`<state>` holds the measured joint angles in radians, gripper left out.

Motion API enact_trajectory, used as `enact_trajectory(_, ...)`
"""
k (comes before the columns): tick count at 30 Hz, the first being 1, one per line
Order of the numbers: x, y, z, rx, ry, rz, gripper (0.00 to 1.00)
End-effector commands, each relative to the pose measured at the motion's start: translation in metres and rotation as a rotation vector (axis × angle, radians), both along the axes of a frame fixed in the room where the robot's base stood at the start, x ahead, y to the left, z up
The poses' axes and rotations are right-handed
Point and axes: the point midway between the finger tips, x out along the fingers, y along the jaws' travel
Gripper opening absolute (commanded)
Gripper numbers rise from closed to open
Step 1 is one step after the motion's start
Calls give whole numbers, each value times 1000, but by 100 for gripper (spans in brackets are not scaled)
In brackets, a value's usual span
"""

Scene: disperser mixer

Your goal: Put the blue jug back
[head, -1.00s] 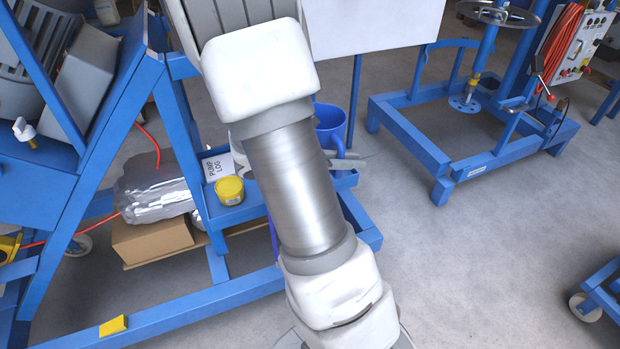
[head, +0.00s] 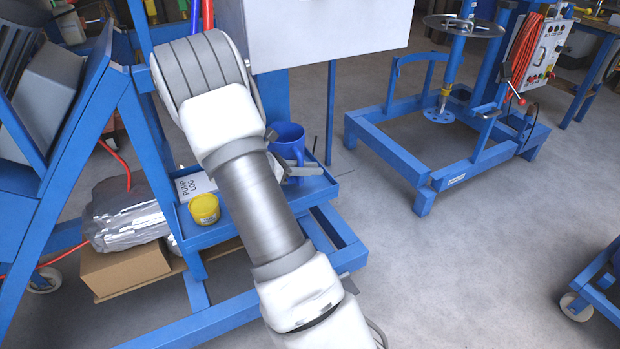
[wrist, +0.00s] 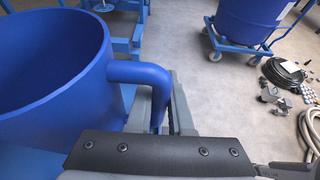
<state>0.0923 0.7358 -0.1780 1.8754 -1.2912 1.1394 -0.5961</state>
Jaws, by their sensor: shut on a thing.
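The blue jug (head: 287,138) is upright at the right end of the blue shelf tray (head: 222,228), partly behind my arm in the head view. I cannot tell whether its base rests on the tray or is just above it. My gripper (head: 298,171) is beside the jug, with its grey fingers at the handle. In the wrist view the jug (wrist: 45,75) fills the left side, and its handle (wrist: 140,72) runs down between the fingers. My gripper (wrist: 160,110) is shut on this handle.
A yellow-lidded tub (head: 204,209) and a "PUMP LOG" sheet (head: 190,186) are on the tray left of my arm. A grey panel (head: 330,32) stands above the jug. A blue mixer stand (head: 425,165) is at right, with open floor before it.

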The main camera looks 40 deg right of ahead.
Motion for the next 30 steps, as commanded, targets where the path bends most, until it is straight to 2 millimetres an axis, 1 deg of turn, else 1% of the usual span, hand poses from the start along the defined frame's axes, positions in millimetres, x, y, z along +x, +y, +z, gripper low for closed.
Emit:
enact_trajectory(1,0,0,-13,0,1,-1,0)
enact_trajectory(3,0,0,-22,0,1,-1,0)
enact_trajectory(11,0,0,-22,0,-1,1,0)
enact_trajectory(22,0,0,-33,0,-1,1,0)
enact_trajectory(23,0,0,-32,1,-1,1,22)
enact_trajectory(24,0,0,-32,1,-1,1,30)
enact_trajectory(26,0,0,-32,1,-1,1,40)
enact_trajectory(27,0,0,-32,1,-1,1,48)
enact_trajectory(30,0,0,-32,1,-1,1,49)
